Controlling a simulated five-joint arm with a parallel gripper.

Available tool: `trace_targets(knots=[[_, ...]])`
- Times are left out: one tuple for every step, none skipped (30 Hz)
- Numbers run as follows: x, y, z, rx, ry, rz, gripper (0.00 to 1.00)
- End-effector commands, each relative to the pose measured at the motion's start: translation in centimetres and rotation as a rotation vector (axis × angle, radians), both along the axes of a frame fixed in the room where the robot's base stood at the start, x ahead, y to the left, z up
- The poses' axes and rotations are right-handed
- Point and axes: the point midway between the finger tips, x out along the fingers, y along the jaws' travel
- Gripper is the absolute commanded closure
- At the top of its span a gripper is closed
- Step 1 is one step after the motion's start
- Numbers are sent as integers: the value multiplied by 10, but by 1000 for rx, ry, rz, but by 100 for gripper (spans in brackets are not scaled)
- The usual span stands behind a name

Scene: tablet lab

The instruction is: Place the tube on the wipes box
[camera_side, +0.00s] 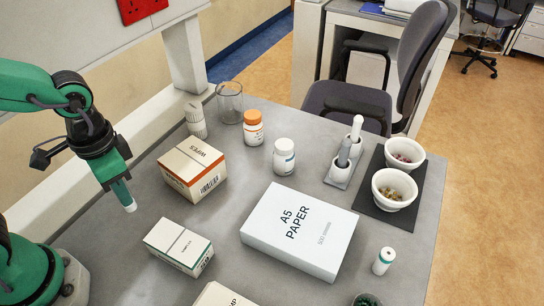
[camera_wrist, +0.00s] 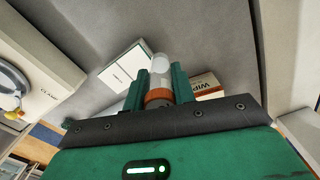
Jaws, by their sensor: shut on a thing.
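My gripper (camera_side: 124,190) is shut on the tube (camera_side: 130,206), and only its pale lower end shows below the fingers in the side view. In the wrist view the tube (camera_wrist: 160,67) is clear and whitish with an orange-brown band or cap, between the green fingers of my gripper (camera_wrist: 160,85). The wipes box (camera_side: 194,155), white and orange with a WIPES label, sits on the table to the right of my gripper in the side view. The tube is apart from it. Part of the wipes box (camera_wrist: 207,82) shows behind the right finger in the wrist view.
A white and green box (camera_side: 178,243) lies below the wipes box in the side view. A ribbed white container (camera_side: 195,120), a glass beaker (camera_side: 230,103), an orange-capped bottle (camera_side: 253,128) and a white jar (camera_side: 284,157) stand behind it. An A5 paper pack (camera_side: 300,230) lies right.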

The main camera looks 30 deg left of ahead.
Motion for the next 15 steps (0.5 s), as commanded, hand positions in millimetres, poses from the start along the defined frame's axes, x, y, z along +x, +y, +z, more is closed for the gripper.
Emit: trace_targets(knots=[[2,-2,2,0,0,2,95],[4,-3,3,0,0,4,95],[7,-4,5,0,-1,7,95],[10,-6,7,0,-1,9,95],[13,-8,9,0,-1,12,95],[17,-10,12,0,-1,16,95],[20,-12,15,0,-1,20,95],[24,-15,18,0,-1,25,95],[29,-18,22,-1,-2,31,95],[33,-21,25,0,-1,36,95],[38,-24,28,0,-1,42,95],[44,-28,33,-1,-2,49,95],[48,-31,36,-1,-2,54,95],[53,-34,40,0,-1,60,95],[59,-39,45,-1,-2,68,95]])
